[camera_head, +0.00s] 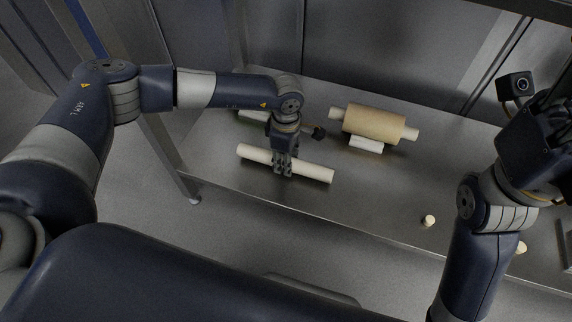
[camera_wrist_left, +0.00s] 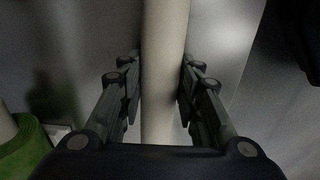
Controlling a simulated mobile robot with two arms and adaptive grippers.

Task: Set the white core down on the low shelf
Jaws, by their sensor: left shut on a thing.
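The white core (camera_head: 314,172) is a long cream-white tube lying across my left gripper (camera_head: 282,166), which is shut around its middle. In the left wrist view the core (camera_wrist_left: 163,60) runs between the two fingers of the left gripper (camera_wrist_left: 160,95). The low shelf (camera_head: 360,190) is a grey metal surface beneath it. The core is over the shelf's front left part, roughly along the front edge; whether it touches the surface I cannot tell. My right gripper (camera_head: 540,135) is at the right edge, away from the core; its fingers are not clear.
A tan roll (camera_head: 374,124) on a white core rests on a white support (camera_head: 366,144) behind right. A green roll (camera_wrist_left: 24,152) lies near the left gripper, mostly hidden in the head view. Small cream pieces (camera_head: 428,221) lie front right. Shelf middle is clear.

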